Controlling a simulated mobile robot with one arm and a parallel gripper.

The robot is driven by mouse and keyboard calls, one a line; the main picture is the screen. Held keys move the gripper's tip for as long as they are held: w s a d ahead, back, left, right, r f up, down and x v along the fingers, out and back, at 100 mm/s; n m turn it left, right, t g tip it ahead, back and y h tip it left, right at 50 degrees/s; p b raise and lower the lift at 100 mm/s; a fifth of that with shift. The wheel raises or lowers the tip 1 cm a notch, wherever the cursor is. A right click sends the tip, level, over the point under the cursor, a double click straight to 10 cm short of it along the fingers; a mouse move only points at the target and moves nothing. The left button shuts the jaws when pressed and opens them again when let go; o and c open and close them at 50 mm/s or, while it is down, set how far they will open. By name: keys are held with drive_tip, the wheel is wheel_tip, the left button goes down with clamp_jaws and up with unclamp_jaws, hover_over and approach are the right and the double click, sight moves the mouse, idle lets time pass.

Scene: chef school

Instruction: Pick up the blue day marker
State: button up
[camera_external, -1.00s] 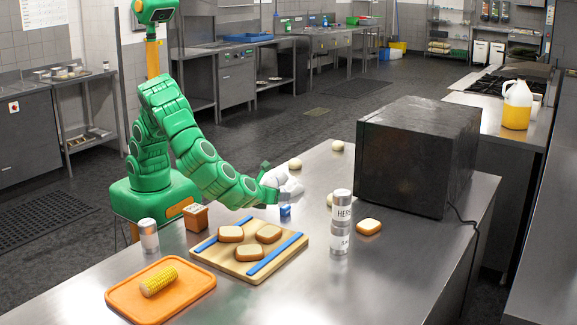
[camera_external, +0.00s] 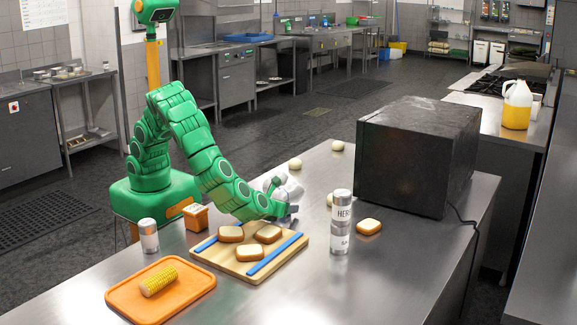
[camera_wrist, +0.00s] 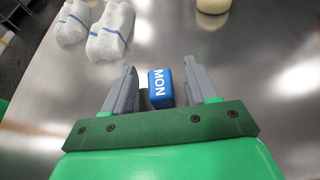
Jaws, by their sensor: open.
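The blue day marker (camera_wrist: 160,88) is a small blue block with white "MON" lettering. In the wrist view it stands on the steel counter between the two grey fingers of my gripper (camera_wrist: 161,88). In the external view my gripper (camera_external: 288,214) is low over the counter, just beyond the board's far right corner. The marker is hidden there behind my gripper and arm.
White cloths with blue stripes (camera_wrist: 111,32) lie beyond the fingers. A pale round bun (camera_wrist: 213,4) is farther off.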

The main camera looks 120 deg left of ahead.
drive_tip(key=shift+a+f, duration=0.25)
drive_tip(key=shift+a, duration=0.45)
drive_tip(key=c, duration=1)
drive_tip(key=shift+c, duration=0.2)
drive_tip(key=shift+r, duration=0.45)
wheel_tip(320, 180, up, 2)
drive_tip(key=shift+r, duration=0.25)
drive_tip(key=s+d+r, duration=0.2)
drive_tip(key=s+r, duration=0.7)
drive_tip(key=s, duration=0.5)
drive_tip(key=shift+d+r, duration=0.2)
drive_tip(key=shift+r, duration=0.1)
